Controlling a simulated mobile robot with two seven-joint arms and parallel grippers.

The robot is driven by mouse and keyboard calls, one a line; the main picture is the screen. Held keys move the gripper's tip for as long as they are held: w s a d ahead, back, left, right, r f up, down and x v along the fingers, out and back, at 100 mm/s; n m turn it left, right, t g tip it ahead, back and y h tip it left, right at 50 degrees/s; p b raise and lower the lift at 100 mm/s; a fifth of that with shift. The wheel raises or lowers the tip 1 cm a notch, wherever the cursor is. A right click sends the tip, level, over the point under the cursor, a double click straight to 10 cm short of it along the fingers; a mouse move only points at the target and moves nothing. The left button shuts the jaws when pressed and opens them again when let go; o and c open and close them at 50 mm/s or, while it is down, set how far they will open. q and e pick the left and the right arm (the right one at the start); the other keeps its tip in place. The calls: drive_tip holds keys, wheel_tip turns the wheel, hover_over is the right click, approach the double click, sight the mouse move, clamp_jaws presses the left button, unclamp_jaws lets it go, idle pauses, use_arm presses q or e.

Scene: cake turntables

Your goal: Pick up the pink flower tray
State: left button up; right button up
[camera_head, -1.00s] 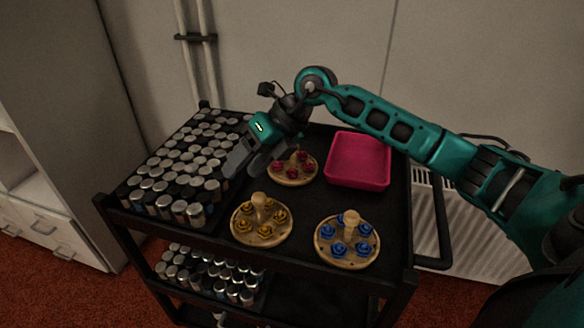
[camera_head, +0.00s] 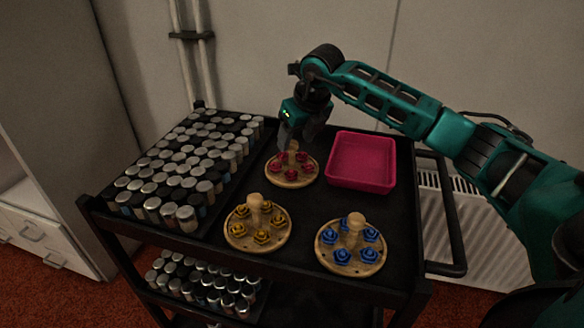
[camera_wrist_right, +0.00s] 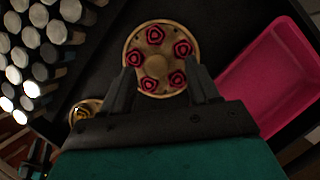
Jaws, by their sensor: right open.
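The pink flower tray (camera_head: 291,172) is a round wooden disc with several pink-red flowers and an upright wooden knob in the middle. It stands on the black cart top, left of the pink bin. My right gripper (camera_head: 303,140) is over the tray, pointing down near its knob. In the right wrist view the tray (camera_wrist_right: 160,55) lies ahead of and between the two spread fingers (camera_wrist_right: 161,88), which are open with nothing held. The knob is partly hidden by the fingers in the head view. My left gripper is not in view.
A pink bin (camera_head: 361,162) stands right of the tray. Several metal-capped cans (camera_head: 180,165) fill the cart's left side. A yellow flower tray (camera_head: 257,224) and a blue flower tray (camera_head: 351,245) stand nearer the front. A wall is behind the cart (camera_head: 300,215).

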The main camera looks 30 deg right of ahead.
sight(293, 143)
drive_tip(key=x, duration=0.2)
drive_tip(key=b+x, duration=0.1)
drive_tip(key=x, duration=0.1)
drive_tip(key=shift+a+f, duration=0.2)
drive_tip(key=shift+f, duration=0.05)
drive_tip(key=c, duration=1.1)
drive_tip(key=shift+r, duration=0.1)
clamp_jaws()
drive_tip(key=shift+r, duration=0.1)
